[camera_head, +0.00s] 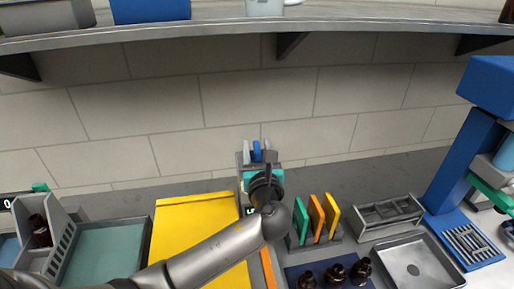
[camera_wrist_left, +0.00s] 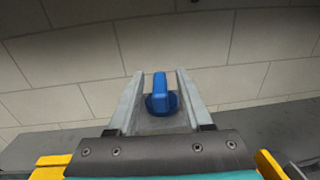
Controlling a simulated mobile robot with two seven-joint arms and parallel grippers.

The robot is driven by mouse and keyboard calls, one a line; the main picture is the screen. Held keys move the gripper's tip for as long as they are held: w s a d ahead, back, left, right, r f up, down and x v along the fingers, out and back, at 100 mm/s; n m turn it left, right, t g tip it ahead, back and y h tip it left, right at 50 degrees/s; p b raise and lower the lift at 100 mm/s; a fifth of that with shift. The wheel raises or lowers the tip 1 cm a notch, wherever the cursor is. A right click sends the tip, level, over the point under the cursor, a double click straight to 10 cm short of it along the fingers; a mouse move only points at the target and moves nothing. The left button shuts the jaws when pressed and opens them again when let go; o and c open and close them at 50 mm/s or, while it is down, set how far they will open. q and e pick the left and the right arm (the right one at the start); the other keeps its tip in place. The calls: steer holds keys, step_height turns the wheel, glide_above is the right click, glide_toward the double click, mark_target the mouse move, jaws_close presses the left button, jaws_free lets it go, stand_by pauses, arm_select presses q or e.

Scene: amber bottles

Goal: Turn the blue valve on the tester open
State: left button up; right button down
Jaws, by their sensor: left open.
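The blue valve (camera_head: 257,150) stands near the back wall, behind my left arm. In the left wrist view the valve (camera_wrist_left: 160,97) shows a raised blue handle on a wider blue base. My left gripper (camera_head: 257,146) is open, with one finger on each side of the valve handle. In the left wrist view the gripper (camera_wrist_left: 160,72) shows visible gaps between both fingers and the handle. The tester's body is mostly hidden behind my gripper and arm. My right gripper is not in view.
A yellow panel (camera_head: 185,225) lies left of my arm, beside a grey-green tray (camera_head: 100,255). Green, orange and yellow plates (camera_head: 316,217) stand in a rack to the right. Dark bottles (camera_head: 335,273) stand in front of them. A shelf (camera_head: 330,22) spans the wall above.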

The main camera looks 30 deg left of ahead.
arm_select(q)
steer(key=b+v, duration=0.2)
steer(key=v, duration=1.3)
steer(key=shift+s, duration=0.1)
